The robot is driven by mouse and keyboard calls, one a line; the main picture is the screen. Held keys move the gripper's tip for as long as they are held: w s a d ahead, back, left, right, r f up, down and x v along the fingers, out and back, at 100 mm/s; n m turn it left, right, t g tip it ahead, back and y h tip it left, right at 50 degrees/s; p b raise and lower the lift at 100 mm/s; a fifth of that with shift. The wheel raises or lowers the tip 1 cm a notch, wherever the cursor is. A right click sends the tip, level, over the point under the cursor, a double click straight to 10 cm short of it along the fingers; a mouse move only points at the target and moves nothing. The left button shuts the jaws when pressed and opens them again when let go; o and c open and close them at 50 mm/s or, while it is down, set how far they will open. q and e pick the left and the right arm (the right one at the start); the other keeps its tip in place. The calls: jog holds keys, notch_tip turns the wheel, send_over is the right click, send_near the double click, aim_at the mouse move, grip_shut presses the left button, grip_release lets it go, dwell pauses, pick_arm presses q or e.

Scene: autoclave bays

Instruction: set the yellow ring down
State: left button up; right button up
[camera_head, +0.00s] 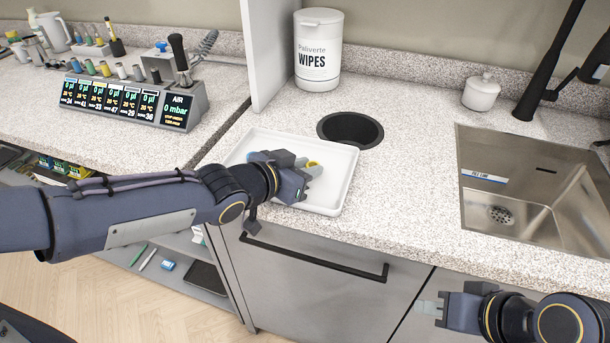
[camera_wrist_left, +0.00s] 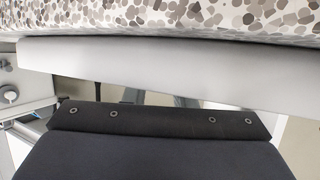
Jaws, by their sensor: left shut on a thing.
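The yellow ring (camera_head: 313,164) is a small patch of yellow between the fingertips of my left gripper (camera_head: 312,168) in the head view. My left gripper is shut on it, over the white tray (camera_head: 342,184). The fingers hide most of the ring, and I cannot tell whether it touches the tray floor. In the left wrist view the ring does not show. My right gripper (camera_head: 428,307) is low at the right, in front of the cabinet and away from the tray. I cannot make out its finger gap.
A round dark hole (camera_head: 350,130) in the counter lies just behind the tray. A wipes tub (camera_head: 318,50) stands at the back, and a lidded white jar (camera_head: 481,92) is near the sink (camera_head: 540,200). The counter between tray and sink is clear.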

pick_arm(q)
jog(key=shift+f, duration=0.25)
pick_arm(e)
jog(key=shift+f, duration=0.2)
pick_arm(q)
jog(key=shift+f, duration=0.1)
pick_arm(e)
jog(key=shift+f, duration=0.1)
pick_arm(q)
jog(key=shift+f, duration=0.15)
jog(key=o, duration=1)
jog(key=shift+c, duration=0.2)
jog(key=shift+s+a+r+p, duration=0.2)
jog(key=shift+r+p, duration=0.25)
jog(key=shift+r, duration=0.1)
jog(key=p+v, duration=0.7)
jog(key=v, duration=0.4)
jog(key=shift+s+a+p, duration=0.2)
jog(key=shift+p, duration=0.2)
pick_arm(e)
notch_tip(320, 180, up, 9)
jog(key=shift+f, duration=0.15)
